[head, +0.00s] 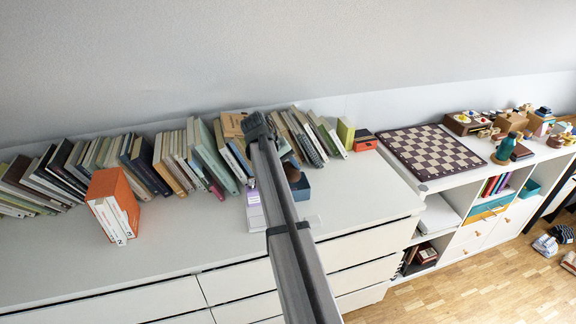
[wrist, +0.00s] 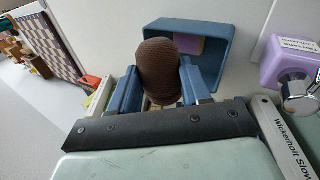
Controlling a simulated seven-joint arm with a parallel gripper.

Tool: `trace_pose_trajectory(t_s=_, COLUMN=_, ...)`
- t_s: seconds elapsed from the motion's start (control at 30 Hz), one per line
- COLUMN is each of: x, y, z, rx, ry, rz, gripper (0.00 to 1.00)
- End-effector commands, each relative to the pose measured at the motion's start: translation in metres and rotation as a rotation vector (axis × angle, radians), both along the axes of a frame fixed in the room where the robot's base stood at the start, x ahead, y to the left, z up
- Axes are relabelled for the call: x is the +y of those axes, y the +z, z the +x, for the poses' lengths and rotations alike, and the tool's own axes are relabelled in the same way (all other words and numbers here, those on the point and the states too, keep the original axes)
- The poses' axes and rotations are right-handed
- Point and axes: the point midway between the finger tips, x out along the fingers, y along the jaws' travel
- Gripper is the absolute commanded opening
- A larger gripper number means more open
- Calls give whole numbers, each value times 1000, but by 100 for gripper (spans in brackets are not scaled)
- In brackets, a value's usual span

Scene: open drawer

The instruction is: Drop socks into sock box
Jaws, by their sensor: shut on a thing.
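A brown ribbed sock bundle (wrist: 160,66) sits between the two blue-grey fingers of my gripper (wrist: 162,82) in the wrist view. My gripper is shut on it. A blue open box (wrist: 222,42) lies just beyond the sock in the wrist view, with its opening partly behind the sock. A purple patch shows inside this box. In the head view the brown bundle (head: 292,173) is above the blue box (head: 303,190), partly hidden by my arm. I cannot tell whether the sock touches the box.
A lavender box (head: 254,210) stands left of the blue box; it also shows in the wrist view (wrist: 288,62). A row of leaning books (head: 205,150) lines the wall behind. An orange box file (head: 108,186) stands farther left. A chessboard (head: 430,150) lies right. The white top between is clear.

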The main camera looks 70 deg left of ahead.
Motion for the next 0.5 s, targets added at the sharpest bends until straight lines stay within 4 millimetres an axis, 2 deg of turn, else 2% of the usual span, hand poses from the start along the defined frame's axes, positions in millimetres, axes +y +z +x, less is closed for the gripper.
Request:
trace_pose_trajectory(t_s=0.13, x=0, y=0, z=0, rx=0, ry=0, rz=0, gripper=18)
trace_pose_trajectory(t_s=0.17, x=0, y=0, z=0, rx=0, ry=0, rz=0, gripper=49)
trace_pose_trajectory(t_s=0.43, x=0, y=0, z=0, rx=0, ry=0, rz=0, gripper=75)
trace_pose_trajectory(t_s=0.5, x=0, y=0, z=0, rx=0, ry=0, rz=0, gripper=77)
